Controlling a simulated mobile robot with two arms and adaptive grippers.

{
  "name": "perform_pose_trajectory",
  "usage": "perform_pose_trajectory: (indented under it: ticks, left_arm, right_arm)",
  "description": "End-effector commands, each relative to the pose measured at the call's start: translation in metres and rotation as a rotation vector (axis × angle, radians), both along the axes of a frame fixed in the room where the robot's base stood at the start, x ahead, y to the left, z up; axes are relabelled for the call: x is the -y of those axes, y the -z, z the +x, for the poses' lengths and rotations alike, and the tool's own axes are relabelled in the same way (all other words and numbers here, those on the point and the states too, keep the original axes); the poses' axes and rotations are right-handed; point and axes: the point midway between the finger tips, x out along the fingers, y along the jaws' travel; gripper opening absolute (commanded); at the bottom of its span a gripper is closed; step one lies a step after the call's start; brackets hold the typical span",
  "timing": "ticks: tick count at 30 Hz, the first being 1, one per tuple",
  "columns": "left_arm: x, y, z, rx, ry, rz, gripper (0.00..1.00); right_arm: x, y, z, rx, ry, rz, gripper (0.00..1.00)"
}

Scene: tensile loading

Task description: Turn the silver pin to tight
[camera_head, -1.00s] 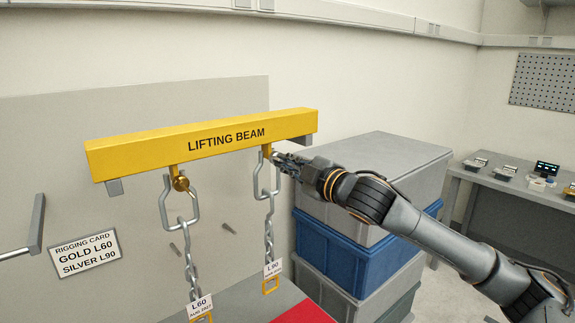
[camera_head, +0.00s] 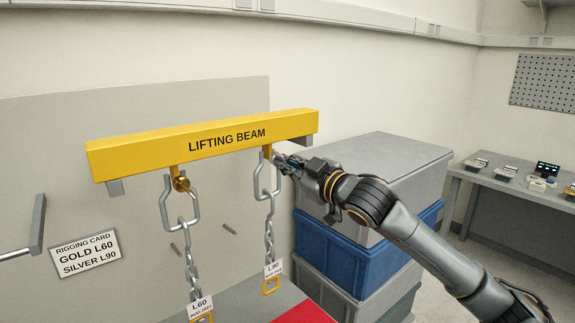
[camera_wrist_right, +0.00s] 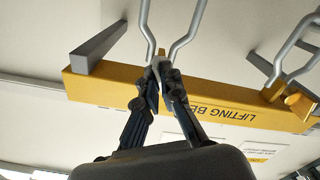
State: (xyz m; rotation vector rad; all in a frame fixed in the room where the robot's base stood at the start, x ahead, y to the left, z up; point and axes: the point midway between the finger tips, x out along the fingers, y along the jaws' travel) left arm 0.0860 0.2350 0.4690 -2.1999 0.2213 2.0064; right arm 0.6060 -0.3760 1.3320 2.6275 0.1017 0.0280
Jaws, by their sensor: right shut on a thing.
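The yellow lifting beam (camera_head: 240,135) carries two hanging shackles. The right shackle (camera_head: 257,180) holds the chain with the L90 tag (camera_head: 273,268). My right gripper (camera_head: 280,161) reaches this shackle from the right, just below the beam. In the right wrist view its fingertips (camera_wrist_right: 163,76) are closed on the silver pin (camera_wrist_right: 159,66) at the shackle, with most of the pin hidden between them. The gold pin (camera_head: 181,184) sits in the left shackle (camera_head: 163,202), above the L60 tag (camera_head: 200,306). My left gripper is out of view.
A rigging card (camera_head: 84,253) reads gold L60, silver L90. Stacked grey and blue crates (camera_head: 345,250) stand close below my right arm. A bench (camera_head: 505,185) with small devices is at the far right.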

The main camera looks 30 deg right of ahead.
Motion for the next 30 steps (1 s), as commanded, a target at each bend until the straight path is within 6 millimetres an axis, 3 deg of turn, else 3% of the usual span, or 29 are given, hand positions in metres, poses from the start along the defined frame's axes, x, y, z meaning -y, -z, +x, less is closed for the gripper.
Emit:
perform_pose_trajectory:
  ticks: [10, 12, 14, 24, 30]
  left_arm:
    - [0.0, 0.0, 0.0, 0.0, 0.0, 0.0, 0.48]
    - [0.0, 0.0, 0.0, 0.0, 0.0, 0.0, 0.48]
    - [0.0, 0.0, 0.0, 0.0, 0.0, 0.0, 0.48]
    - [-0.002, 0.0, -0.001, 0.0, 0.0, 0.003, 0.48]
    - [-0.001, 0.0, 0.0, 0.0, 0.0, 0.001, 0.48]
  right_arm:
    - [0.0, 0.002, 0.0, -0.004, 0.0, 0.006, 0.0]
    - [0.0, 0.002, 0.0, -0.005, -0.001, 0.006, 0.18]
    - [0.0, 0.002, 0.0, -0.004, 0.0, 0.006, 0.28]
    - [0.0, 0.001, -0.001, -0.002, 0.0, 0.004, 0.28]
    - [0.002, 0.002, -0.014, -0.004, 0.001, 0.004, 0.28]
